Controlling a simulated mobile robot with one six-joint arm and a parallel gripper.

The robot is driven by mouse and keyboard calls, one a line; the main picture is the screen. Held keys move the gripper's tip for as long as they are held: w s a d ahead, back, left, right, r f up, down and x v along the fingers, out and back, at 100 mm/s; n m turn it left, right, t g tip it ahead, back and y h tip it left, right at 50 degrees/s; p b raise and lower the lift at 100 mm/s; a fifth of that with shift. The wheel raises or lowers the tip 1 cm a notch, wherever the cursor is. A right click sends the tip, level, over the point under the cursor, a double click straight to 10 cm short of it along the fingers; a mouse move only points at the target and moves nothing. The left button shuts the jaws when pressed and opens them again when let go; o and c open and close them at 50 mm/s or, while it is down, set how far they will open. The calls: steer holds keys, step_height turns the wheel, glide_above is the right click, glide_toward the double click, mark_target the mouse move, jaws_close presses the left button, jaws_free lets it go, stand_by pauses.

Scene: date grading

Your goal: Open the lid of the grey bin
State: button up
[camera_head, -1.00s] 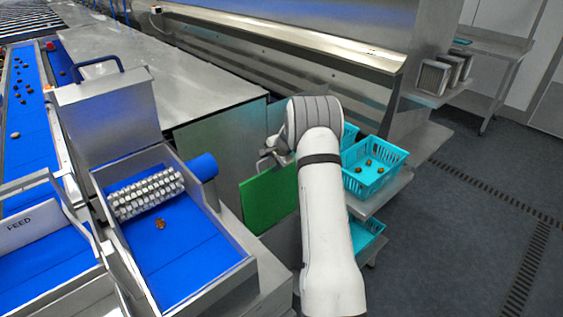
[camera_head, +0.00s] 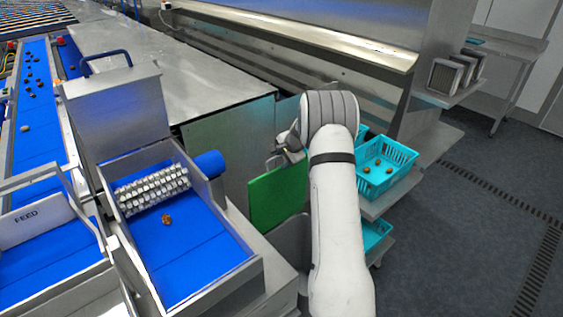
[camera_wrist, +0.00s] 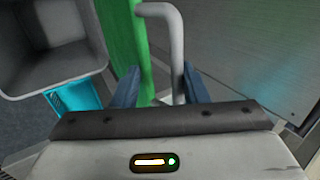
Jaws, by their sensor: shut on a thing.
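A green lid panel (camera_head: 277,196) stands upright, close to vertical, above the grey bin (camera_head: 291,240), which is mostly hidden behind my arm and the nearby machine. In the wrist view the lid (camera_wrist: 141,50) shows nearly edge-on. The grey bin (camera_wrist: 60,82) is at the upper left there, with its empty-looking inside visible. A grey bar handle (camera_wrist: 176,50) on the lid runs down between my fingers. My gripper (camera_wrist: 160,72) is shut on this handle. In the head view my gripper (camera_head: 287,148) is at the lid's top, partly hidden by my wrist.
Turquoise baskets (camera_head: 393,184) with dates stand on shelves right of my arm. A steel machine with a blue belt (camera_head: 190,250) and a blue roller (camera_head: 210,165) is close on the left. Steel panels stand behind the lid. Open floor (camera_head: 460,240) lies at the right.

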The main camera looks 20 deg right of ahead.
steer(key=a+v, duration=0.1)
steer(key=v, duration=0.5)
steer(key=shift+d+r+b, duration=0.15)
steer(key=shift+d+b, duration=0.25)
steer(key=shift+b, duration=0.05)
steer(key=shift+w, duration=0.15)
steer(key=s+a+r+n+g, duration=0.1)
steer(key=s+a+r+n, duration=0.3)
steer(key=s+a+r, duration=0.5)
steer(key=s+a+r+n, duration=0.4)
steer(key=s+a+r, duration=0.2)
steer(key=s, duration=0.5)
steer(key=s+a+n+h, duration=0.1)
steer(key=s+a+n, duration=0.1)
steer(key=s, duration=0.9)
steer(key=s+a+f+n+g, duration=0.1)
steer(key=s+a+n, duration=0.2)
steer(key=s, duration=0.9)
steer(key=shift+n+h, duration=0.4)
steer(key=shift+n, duration=0.4)
